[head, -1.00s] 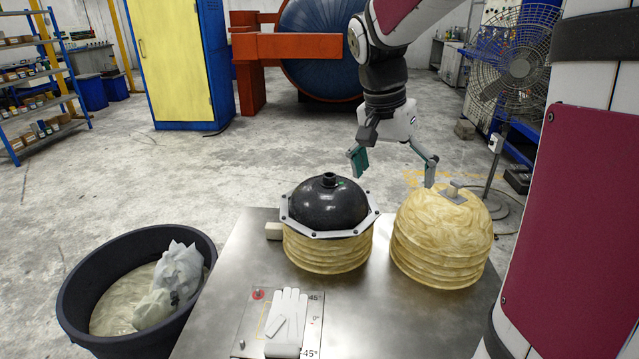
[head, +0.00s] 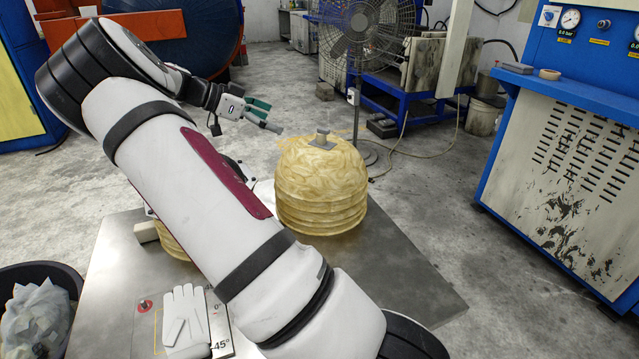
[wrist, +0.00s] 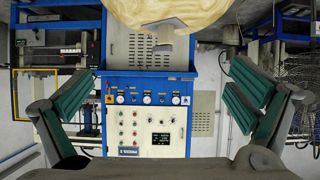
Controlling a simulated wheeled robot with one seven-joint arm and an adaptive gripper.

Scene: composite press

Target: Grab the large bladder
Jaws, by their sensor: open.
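The large bladder (head: 320,180) is a cream, ribbed dome with a grey tab (head: 322,141) on top. It stands upright on the metal table, right of the arm in the head view. In the wrist view, part of the bladder (wrist: 165,10) and its tab (wrist: 168,28) show at the top middle, beyond the fingers. My gripper (head: 264,114) is open and empty, up and to the left of the bladder, apart from it. Its green-padded fingers are spread wide in the wrist view (wrist: 158,95).
The metal table (head: 405,275) has bare room right of the bladder. My arm hides most of a second ribbed piece (head: 172,240). White gloves (head: 185,320) lie at the front; a dark tub (head: 60,275) stands left. A fan (head: 358,40) and blue press cabinet (head: 570,140) stand behind and right.

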